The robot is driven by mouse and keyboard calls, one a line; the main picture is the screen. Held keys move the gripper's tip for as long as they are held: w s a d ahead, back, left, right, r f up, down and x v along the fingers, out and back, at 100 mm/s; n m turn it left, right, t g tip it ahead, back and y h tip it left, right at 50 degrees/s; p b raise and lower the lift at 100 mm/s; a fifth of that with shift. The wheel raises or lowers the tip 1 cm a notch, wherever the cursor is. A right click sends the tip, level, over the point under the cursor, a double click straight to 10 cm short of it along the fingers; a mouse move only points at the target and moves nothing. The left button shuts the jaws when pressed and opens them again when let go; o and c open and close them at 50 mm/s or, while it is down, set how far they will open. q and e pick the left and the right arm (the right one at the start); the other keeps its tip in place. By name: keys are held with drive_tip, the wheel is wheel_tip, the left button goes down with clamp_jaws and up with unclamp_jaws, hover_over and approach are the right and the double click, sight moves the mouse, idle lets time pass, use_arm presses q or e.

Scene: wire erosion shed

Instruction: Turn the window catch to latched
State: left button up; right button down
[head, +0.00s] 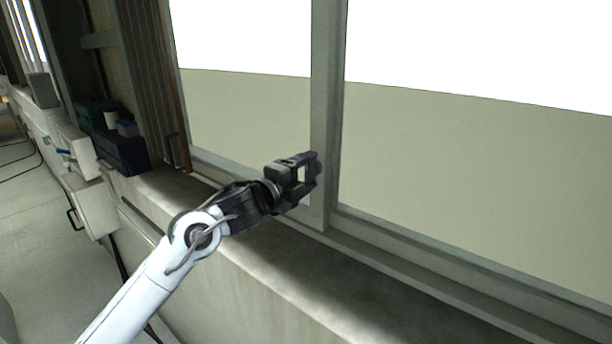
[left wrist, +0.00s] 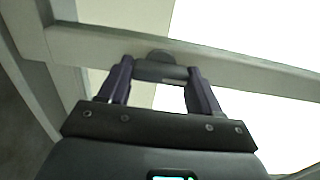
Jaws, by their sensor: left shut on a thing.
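The window catch (left wrist: 160,70) is a small dark grey lever with a rounded hub. It sits on the pale grey window upright (left wrist: 245,72) and lies between the fingertips of my left gripper (left wrist: 160,80) in the left wrist view. My left gripper is shut on the catch, one finger at each end of it. In the head view my left gripper (head: 312,172) reaches the window upright (head: 327,100) near its lower end, and the fingers mostly hide the catch there. My right gripper is in neither view.
A concrete sill (head: 265,255) runs below the window and is bare near my arm. To the left stand a dark blue box (head: 122,153), a green box (head: 90,115) and a white cabinet (head: 95,205). A brown curtain or slatted panel (head: 150,60) hangs left of the glass.

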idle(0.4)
use_arm(q)
drive_tip(key=o, duration=1.1)
drive_tip(key=shift+c, duration=0.2)
drive_tip(key=shift+s+a, duration=0.1)
drive_tip(key=shift+s+a+b, duration=0.3)
drive_tip(key=shift+s+a, duration=0.05)
drive_tip(key=shift+s, duration=0.1)
drive_tip(key=b+v, duration=0.2)
drive_tip(key=v, duration=0.7)
drive_tip(key=shift+s, duration=0.2)
drive_tip(key=shift+a, duration=0.15)
